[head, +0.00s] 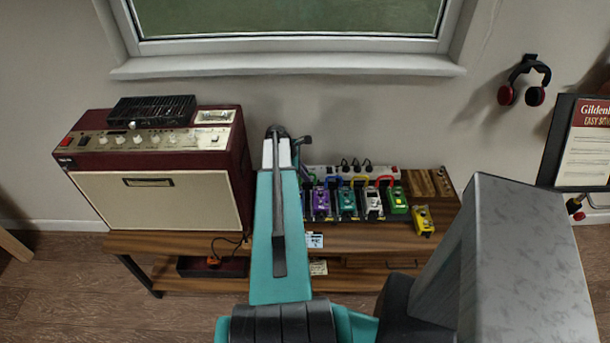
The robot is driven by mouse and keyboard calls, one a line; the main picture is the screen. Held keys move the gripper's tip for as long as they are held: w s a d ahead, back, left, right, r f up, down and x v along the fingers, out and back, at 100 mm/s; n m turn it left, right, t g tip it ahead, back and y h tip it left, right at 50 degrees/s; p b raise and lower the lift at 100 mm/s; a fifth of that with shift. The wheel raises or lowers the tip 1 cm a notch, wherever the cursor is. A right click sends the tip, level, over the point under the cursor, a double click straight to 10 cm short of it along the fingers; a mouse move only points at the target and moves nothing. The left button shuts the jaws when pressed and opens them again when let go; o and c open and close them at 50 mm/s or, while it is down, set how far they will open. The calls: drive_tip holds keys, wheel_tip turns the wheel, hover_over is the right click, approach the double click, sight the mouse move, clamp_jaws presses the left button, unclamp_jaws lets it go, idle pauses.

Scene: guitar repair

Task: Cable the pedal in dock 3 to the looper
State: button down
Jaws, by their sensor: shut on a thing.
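The pedals stand in a row on the wooden bench: a purple pedal (321,203), a teal pedal (347,204), a white-grey pedal (372,203) and a green pedal (397,201). A yellow pedal (423,221) stands apart at the right. Short coloured cables, including a yellow cable (358,180) and a red cable (384,181), arch behind the row. I cannot read dock numbers or tell which thing is the looper. My gripper (303,143) is largely hidden at the far end of my teal arm, left of the pedals. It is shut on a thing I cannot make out.
A red and cream amplifier (150,200) stands at the bench's left with a black box (152,111) on top. A white power strip (345,171) lies behind the pedals. Headphones (523,80) hang on the wall. My arm hides the bench between amplifier and pedals.

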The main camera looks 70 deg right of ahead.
drive_tip(key=shift+f+b, duration=0.4)
drive_tip(key=shift+f, duration=0.55)
idle(0.6)
drive_tip(key=c, duration=1.8)
unclamp_jaws()
drive_tip(key=shift+o, duration=0.4)
drive_tip(key=o, duration=0.3)
drive_tip(key=shift+o, duration=0.2)
drive_tip(key=shift+r, duration=0.15)
drive_tip(key=shift+r+p, duration=2.35)
drive_tip(key=shift+r, duration=1.5)
drive_tip(key=shift+s, duration=0.1)
